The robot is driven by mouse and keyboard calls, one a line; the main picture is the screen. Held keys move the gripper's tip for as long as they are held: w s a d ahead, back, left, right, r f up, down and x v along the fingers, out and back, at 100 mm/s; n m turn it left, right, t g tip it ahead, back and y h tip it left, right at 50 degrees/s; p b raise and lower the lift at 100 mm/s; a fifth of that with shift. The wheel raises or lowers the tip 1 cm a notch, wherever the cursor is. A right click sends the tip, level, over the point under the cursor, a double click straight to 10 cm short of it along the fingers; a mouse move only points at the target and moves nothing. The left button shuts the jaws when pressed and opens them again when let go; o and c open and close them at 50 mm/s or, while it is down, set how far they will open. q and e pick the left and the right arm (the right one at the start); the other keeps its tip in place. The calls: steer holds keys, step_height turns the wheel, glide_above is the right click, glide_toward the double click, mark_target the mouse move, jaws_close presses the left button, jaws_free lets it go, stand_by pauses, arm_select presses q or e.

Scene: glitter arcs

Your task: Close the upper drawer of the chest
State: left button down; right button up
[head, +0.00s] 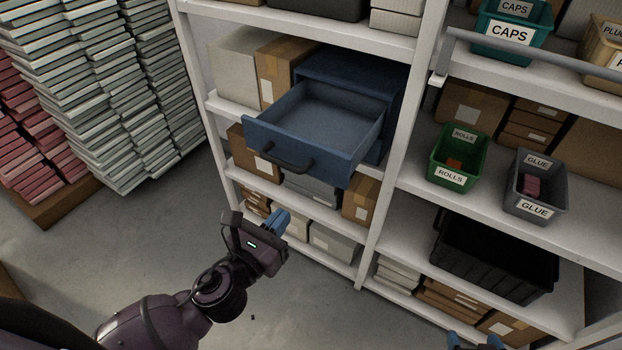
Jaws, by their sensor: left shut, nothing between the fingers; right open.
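A blue chest (352,68) stands on a white shelf in the head view. Its upper drawer (341,165) is pulled well out and looks empty inside. The drawer has a dark bar handle (285,159) on its front. My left gripper (282,217) is shut and empty, below and in front of the drawer front, apart from the handle. My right gripper (474,342) shows only at the bottom edge, open, with blue fingertips; most of it is cut off. The lower part of the chest is hidden behind the drawer.
Cardboard boxes stand left of the chest (276,72). White shelf uprights (408,130) flank it. At right are a green ROLLS bin (458,155), a grey GLUE bin (536,187) and a black crate (495,255). Stacked piles (120,90) stand at left.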

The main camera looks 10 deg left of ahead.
mark_target(323, 167)
arm_select(q)
steer(key=p+x, duration=0.1)
steer(key=x, duration=1.1)
steer(key=shift+w, duration=0.1)
steer(key=shift+w+d, duration=0.25)
steer(key=shift+w, duration=0.55)
steer(key=shift+d, duration=0.1)
